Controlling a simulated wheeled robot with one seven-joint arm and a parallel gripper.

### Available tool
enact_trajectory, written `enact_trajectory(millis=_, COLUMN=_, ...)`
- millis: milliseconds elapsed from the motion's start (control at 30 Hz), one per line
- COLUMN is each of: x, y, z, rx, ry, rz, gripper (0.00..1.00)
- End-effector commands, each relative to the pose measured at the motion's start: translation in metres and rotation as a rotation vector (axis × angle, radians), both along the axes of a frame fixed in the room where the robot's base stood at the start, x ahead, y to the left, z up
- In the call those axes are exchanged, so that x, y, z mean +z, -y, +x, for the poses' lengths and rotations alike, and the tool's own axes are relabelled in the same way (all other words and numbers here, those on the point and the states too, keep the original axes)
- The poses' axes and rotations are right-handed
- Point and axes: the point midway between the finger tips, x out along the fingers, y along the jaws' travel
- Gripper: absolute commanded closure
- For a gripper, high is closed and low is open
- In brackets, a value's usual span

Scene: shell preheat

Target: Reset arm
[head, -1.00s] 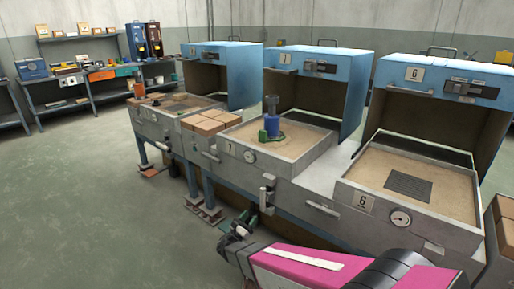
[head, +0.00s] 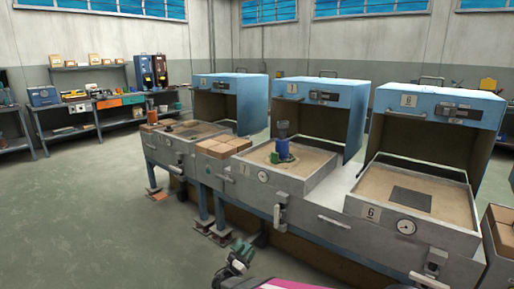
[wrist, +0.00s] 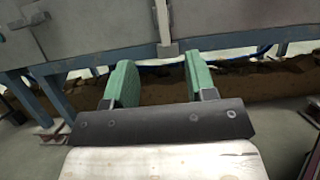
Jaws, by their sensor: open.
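My gripper (head: 234,257) shows at the bottom of the head view, low in front of the row of stations. In the wrist view its two green fingers (wrist: 158,84) stand apart with nothing between them. Beyond them are the grey front of the stations and the blue frame legs. Only a small part of my pink arm shows in the head view.
Three blue-hooded stations with sand trays stand in a row: the tray marked 6 (head: 450,207) at right, the middle tray (head: 312,163) holding a blue-and-green object (head: 283,146), and one at left. Bricks (head: 224,147) sit between. The floor at left is clear.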

Motion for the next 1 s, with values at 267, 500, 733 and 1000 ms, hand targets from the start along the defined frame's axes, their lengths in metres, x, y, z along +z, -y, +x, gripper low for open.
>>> enact_trajectory(millis=267, x=0.009, y=0.037, z=0.003, rx=-0.084, ry=-0.014, rz=0.134, gripper=0.49)
enact_trajectory(millis=500, x=0.016, y=0.084, z=0.002, rx=-0.198, ry=-0.018, rz=0.319, gripper=0.49)
enact_trajectory(millis=733, x=0.024, y=0.146, z=-0.010, rx=-0.380, ry=0.009, rz=0.617, gripper=0.49)
enact_trajectory(millis=1000, x=0.033, y=0.221, z=-0.050, rx=-0.725, ry=0.158, rz=1.165, gripper=0.49)
